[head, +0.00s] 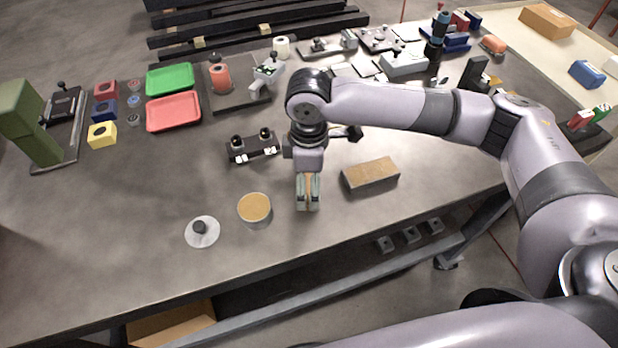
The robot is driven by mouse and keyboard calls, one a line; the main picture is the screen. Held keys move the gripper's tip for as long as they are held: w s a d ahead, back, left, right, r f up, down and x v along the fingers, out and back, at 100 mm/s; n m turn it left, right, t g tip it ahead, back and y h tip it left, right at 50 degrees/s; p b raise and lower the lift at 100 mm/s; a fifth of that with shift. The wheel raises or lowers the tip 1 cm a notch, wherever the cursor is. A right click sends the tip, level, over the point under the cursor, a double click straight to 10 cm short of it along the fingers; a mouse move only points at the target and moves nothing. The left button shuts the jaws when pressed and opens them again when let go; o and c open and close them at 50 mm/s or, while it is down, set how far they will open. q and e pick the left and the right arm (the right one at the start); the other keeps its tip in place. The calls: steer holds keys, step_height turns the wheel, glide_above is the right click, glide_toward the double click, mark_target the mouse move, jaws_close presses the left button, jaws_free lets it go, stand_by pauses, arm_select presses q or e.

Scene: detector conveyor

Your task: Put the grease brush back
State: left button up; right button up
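My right gripper (308,207) points down over the front middle of the bench. Its two pale fingers are close together, with a narrow tan strip between them; I cannot tell whether that is a held thing. No grease brush can be made out clearly. A round tin with a tan, grease-like top (254,208) stands just left of the gripper, apart from it. A round pale lid with a dark knob (202,232) lies left of the tin. A dark block with a brown top (371,174) lies right of the gripper. My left gripper is out of view.
A black fixture with two knobs (253,148) stands behind the tin. Red (173,112) and green (170,79) trays, coloured blocks and a green press (30,120) are at the back left. Several fixtures crowd the back right. The front left bench is clear.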

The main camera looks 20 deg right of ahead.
steer(key=shift+o, duration=1.3)
steer(key=shift+r, duration=0.1)
steer(key=shift+w+r, duration=0.1)
steer(key=shift+r, duration=0.2)
step_height(320, 180, up, 12)
steer(key=b, duration=0.2)
steer(key=shift+f, duration=0.25)
